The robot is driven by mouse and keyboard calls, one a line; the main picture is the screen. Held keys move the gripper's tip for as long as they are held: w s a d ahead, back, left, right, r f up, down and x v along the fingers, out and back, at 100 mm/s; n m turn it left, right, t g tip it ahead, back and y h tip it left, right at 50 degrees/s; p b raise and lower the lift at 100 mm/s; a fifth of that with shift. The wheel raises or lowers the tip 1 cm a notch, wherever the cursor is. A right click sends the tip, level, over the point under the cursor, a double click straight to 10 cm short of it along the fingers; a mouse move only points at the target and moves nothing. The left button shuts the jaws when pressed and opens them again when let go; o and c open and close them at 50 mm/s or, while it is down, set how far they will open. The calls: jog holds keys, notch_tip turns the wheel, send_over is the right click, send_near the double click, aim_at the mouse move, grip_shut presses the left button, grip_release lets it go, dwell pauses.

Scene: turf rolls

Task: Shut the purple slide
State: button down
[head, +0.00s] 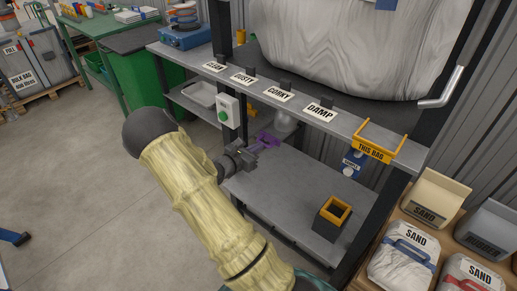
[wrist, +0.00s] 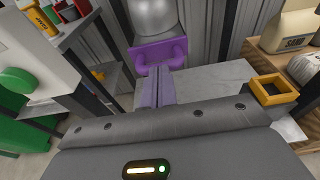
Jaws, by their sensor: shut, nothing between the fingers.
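The purple slide (head: 266,140) sits at the grey spout (head: 285,122) under the shelf. In the wrist view the slide (wrist: 172,49) is a flat purple plate with a handle-like front piece, just below the round grey spout (wrist: 156,18). I cannot tell how far the slide is out. My gripper (head: 252,150) is in front of the slide, with its fingers together and empty. In the wrist view the fingertips (wrist: 160,72) point at the slide's front edge. They are very close to it, and I cannot tell whether they touch.
A yellow-rimmed dark box (head: 332,215) stands on the lower grey shelf (head: 285,190). A control box with a green button (head: 224,114) is left of the slide. A yellow "THIS BAG" holder (head: 374,150) is on the right. Sand bags (head: 404,252) lie at lower right.

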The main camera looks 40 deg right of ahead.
jog(key=shift+d+r, duration=0.25)
jog(key=p+v, duration=0.1)
jog(key=v, duration=1.3)
jog(key=shift+a+f, duration=0.2)
jog(key=shift+a, duration=0.05)
